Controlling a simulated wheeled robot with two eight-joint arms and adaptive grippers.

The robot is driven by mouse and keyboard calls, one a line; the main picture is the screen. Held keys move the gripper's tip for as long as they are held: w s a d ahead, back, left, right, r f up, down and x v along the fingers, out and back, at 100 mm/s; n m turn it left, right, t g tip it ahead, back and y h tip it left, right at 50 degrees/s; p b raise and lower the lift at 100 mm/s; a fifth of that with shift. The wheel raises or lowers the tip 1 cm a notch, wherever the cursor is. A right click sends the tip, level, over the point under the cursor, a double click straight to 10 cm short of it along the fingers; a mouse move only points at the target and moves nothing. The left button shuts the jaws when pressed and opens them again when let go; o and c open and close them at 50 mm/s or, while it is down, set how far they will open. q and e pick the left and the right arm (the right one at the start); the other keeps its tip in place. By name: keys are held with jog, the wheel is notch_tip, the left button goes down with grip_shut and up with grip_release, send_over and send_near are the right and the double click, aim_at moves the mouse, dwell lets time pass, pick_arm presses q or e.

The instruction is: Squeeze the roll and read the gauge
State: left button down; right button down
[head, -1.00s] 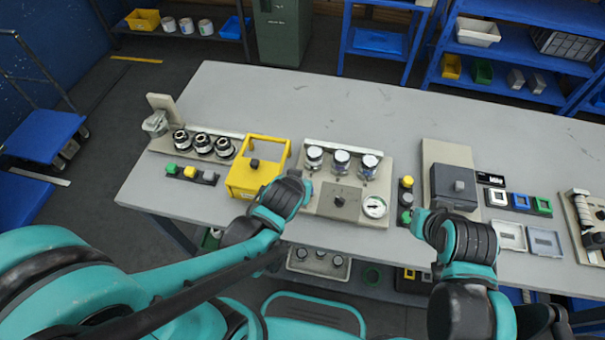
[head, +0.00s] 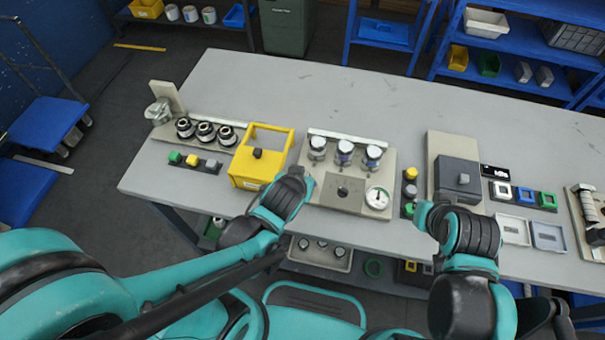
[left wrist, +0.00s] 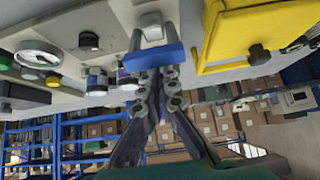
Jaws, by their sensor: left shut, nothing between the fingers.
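A round white dial gauge (head: 377,197) sits at the front right of a beige panel (head: 325,200) on the table. It also shows in the left wrist view (left wrist: 37,54); its reading is too small to tell. Several silver-topped cylinders, including one at the panel's back (head: 343,152), stand there. I cannot tell which object is the roll. My right arm's fingers are not visible.
A yellow open-framed box (head: 258,165) stands left of the gauge panel. A grey box (head: 456,178) and a button strip (head: 410,190) stand to the right. The grey table (head: 330,90) is clear toward the back. Blue shelves (head: 520,45) stand behind.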

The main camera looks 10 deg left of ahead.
pick_arm(q)
jog(key=s+r+p, duration=0.4)
jog(key=r+p, duration=0.2)
jog(key=r, duration=0.2)
jog(key=shift+r+p, duration=0.3)
jog(key=shift+p, duration=0.1)
dwell(0.4)
jog(key=s+a+r+g+b, duration=0.1)
jog(key=s+a+b, duration=0.1)
jog(key=a+b, duration=0.3)
jog(key=shift+s+a+g+b, duration=0.15)
jog(key=shift+a+g+b, duration=0.2)
jog(key=shift+a, duration=0.8)
dwell(2.9)
